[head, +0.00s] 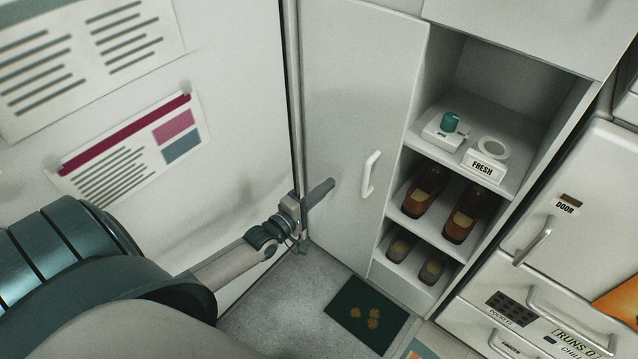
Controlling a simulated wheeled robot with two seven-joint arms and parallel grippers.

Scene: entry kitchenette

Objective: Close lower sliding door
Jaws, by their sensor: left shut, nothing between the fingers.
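The lower sliding door is most likely the tall white panel (345,120) with a white bar handle (371,174). It covers the left part of the cabinet, and the right part stands open on its shelves. My left gripper (322,189) is shut and empty, left of the handle. It appears in front of the panel's left part near the dark vertical edge. I cannot tell whether its tip touches the panel. My right gripper is not in view.
White drawers and a door (580,220) with handles stand at right. A dark mat (367,314) lies on the floor. A wall with posters (135,150) is at left.

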